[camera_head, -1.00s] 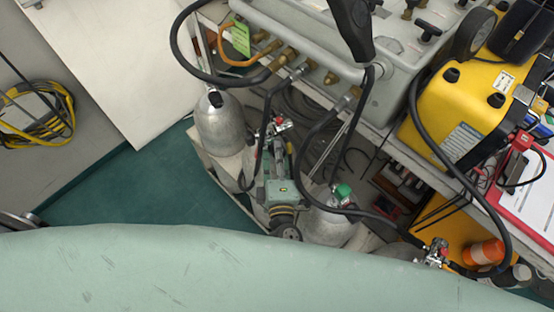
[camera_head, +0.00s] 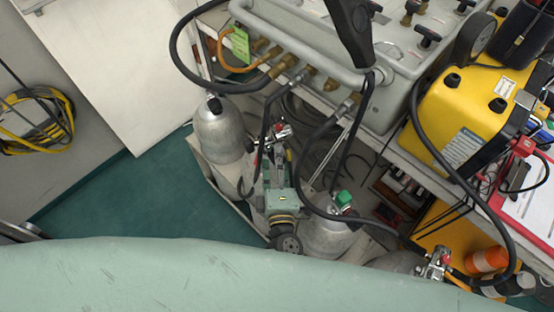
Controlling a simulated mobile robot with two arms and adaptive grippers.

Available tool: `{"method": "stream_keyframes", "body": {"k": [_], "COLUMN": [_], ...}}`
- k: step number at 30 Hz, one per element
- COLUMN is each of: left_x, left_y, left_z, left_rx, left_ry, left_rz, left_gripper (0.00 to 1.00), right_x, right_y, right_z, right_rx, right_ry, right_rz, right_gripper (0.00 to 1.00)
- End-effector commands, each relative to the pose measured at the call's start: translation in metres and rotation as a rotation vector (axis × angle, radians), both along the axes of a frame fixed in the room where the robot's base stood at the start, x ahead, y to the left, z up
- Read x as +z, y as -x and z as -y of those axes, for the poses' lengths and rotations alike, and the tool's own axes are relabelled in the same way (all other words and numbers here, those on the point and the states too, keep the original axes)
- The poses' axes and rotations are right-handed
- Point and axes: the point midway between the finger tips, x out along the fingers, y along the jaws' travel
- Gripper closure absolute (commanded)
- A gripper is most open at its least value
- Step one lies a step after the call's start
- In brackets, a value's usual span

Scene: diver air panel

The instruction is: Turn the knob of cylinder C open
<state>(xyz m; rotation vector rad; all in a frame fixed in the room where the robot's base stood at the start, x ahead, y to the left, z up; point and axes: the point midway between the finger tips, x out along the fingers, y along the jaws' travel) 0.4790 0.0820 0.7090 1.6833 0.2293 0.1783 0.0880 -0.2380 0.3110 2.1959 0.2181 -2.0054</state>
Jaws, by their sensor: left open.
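My left gripper (camera_head: 274,163) is at the centre, its green wrist below it and its fingers pointing up the picture. It is open, just below a metal valve with red parts (camera_head: 280,131). I cannot tell whether the fingers touch it. A grey cylinder with a black top (camera_head: 218,135) stands to the left. A grey cylinder (camera_head: 325,238) with a green knob (camera_head: 343,198) stands to the right of my wrist. Another valve with a red part (camera_head: 437,260) is farther right, its cylinder partly hidden. No letter is readable, so I cannot tell which is cylinder C. My right gripper is out of view.
The grey air panel (camera_head: 300,40) with brass fittings and black hoses overhangs the cylinders. Hoses loop close around my gripper. A yellow case (camera_head: 460,115) and a red clipboard (camera_head: 525,200) are at the right. Teal floor (camera_head: 120,195) is clear at the left.

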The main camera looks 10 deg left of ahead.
Motion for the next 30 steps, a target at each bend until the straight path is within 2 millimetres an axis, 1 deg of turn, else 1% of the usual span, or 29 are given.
{"method": "stream_keyframes", "body": {"k": [5, 12, 15, 18, 22, 30], "left_x": [-0.001, 0.0, 0.001, 0.002, 0.002, 0.002], "left_y": [0.025, 0.075, 0.092, 0.104, 0.112, 0.114], "left_z": [0.007, 0.02, 0.025, 0.028, 0.03, 0.031], "left_rx": [-0.001, -0.001, -0.001, -0.002, -0.001, -0.001], "left_ry": [0.002, 0.001, 0.002, 0.001, 0.002, 0.002], "left_rz": [-0.004, -0.005, -0.003, -0.001, 0.0, 0.001], "left_gripper": [0.54, 0.54, 0.54, 0.54, 0.54, 0.54], "right_x": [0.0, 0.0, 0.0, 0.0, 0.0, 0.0], "right_y": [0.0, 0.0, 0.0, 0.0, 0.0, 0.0], "right_z": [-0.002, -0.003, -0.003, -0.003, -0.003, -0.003], "right_rx": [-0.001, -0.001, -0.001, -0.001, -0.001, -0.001], "right_ry": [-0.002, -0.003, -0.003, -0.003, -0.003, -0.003], "right_rz": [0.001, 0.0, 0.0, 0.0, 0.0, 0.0], "right_gripper": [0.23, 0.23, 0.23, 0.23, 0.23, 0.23]}}
